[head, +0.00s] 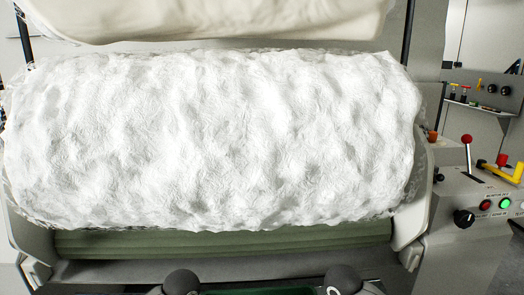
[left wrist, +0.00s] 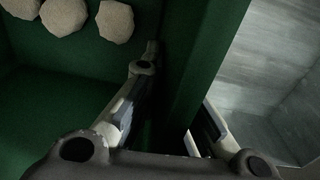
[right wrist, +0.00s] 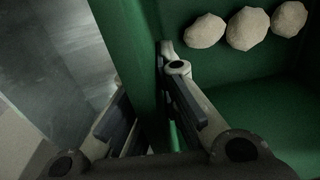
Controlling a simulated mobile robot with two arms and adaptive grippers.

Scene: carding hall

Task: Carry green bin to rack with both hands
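The green bin shows only as a sliver (head: 265,291) at the bottom edge of the head view. In the left wrist view its wall (left wrist: 200,50) passes between the fingers of my left gripper (left wrist: 178,90), one finger inside and one outside. In the right wrist view the opposite wall (right wrist: 128,40) lies between the fingers of my right gripper (right wrist: 145,88) in the same way. Both grippers look closed on the walls. Pale rounded lumps (left wrist: 65,15) lie in the bin and also show in the right wrist view (right wrist: 248,28). I cannot make out a rack.
A machine with a big white fibre roll (head: 215,140) fills the head view, with a green roller (head: 225,240) below it. A control panel (head: 470,215) with a red-knobbed lever and lit buttons stands at the right. Grey floor (left wrist: 270,60) shows beside the bin.

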